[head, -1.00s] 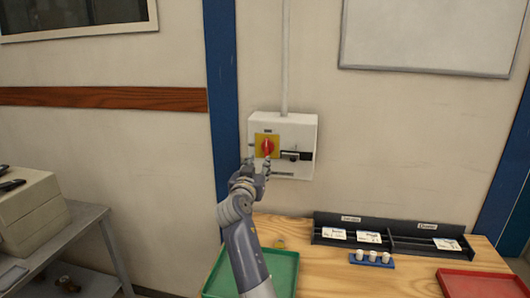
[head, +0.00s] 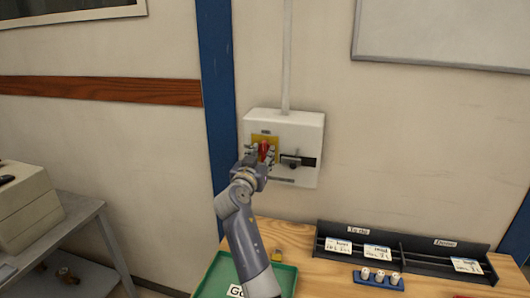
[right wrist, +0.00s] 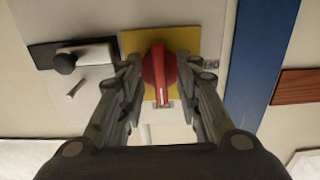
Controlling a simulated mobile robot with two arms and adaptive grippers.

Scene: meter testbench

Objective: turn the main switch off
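The main switch is a red rotary knob (head: 263,151) on a yellow plate (head: 277,141), on the front of a white wall box (head: 310,133). In the right wrist view, the red knob (right wrist: 160,72) stands with its grip roughly vertical on the yellow plate (right wrist: 208,42). My right gripper (head: 259,156) is at the knob. In the right wrist view, the open fingers of the right gripper (right wrist: 159,66) stand on both sides of the knob; whether they touch it is unclear. My left gripper is not in view.
A black lever (head: 296,160) sits beside the knob on the box. Below is a wooden bench (head: 310,265) with a green tray (head: 213,276), black sorting bins (head: 400,238) and a blue holder (head: 378,278) with white pieces. A blue post (head: 218,100) stands left of the box.

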